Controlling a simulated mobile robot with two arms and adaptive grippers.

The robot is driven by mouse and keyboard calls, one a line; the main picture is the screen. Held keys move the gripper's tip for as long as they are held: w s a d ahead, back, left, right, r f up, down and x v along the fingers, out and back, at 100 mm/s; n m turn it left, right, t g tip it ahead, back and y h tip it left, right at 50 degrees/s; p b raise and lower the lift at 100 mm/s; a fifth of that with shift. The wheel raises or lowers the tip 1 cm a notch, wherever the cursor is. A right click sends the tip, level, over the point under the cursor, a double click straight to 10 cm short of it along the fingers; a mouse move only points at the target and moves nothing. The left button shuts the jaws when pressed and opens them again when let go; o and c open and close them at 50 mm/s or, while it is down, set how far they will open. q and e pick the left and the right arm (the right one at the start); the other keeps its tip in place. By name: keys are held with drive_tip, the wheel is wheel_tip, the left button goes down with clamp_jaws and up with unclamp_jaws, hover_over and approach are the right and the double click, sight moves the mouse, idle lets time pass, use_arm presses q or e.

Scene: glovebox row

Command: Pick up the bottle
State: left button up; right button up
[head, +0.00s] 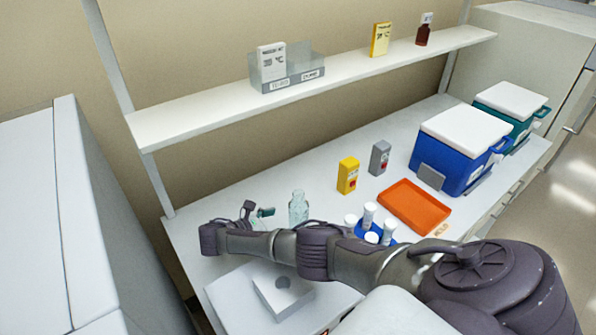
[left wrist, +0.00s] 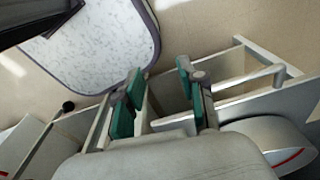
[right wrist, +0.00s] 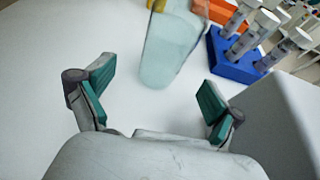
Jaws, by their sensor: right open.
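A clear, pale blue-green glass bottle (head: 298,207) stands upright on the white bench. In the right wrist view the bottle (right wrist: 168,50) is ahead of the finger gap, with its top cut off by the picture edge. My right gripper (head: 257,211) is open and empty, just left of the bottle in the head view. Its green-padded fingers (right wrist: 152,98) are wide apart and not touching the bottle. A small brown bottle (head: 423,32) with a white cap stands on the upper shelf. My left gripper (left wrist: 163,98) is open and empty, away from the bench top.
A blue rack (right wrist: 238,66) with white-capped tubes stands close right of the clear bottle. An orange tray (head: 414,207), yellow box (head: 348,175), grey box (head: 380,157) and blue cooler (head: 455,160) lie farther right.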

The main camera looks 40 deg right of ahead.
sight(290, 221)
drive_tip(key=shift+s+p+x, duration=0.2)
drive_tip(key=shift+p+x, duration=0.25)
drive_tip(key=shift+x, duration=2.5)
drive_tip(key=shift+a+f, duration=0.1)
drive_tip(key=shift+a, duration=0.1)
drive_tip(key=c, duration=1.5)
drive_tip(key=shift+c, duration=0.4)
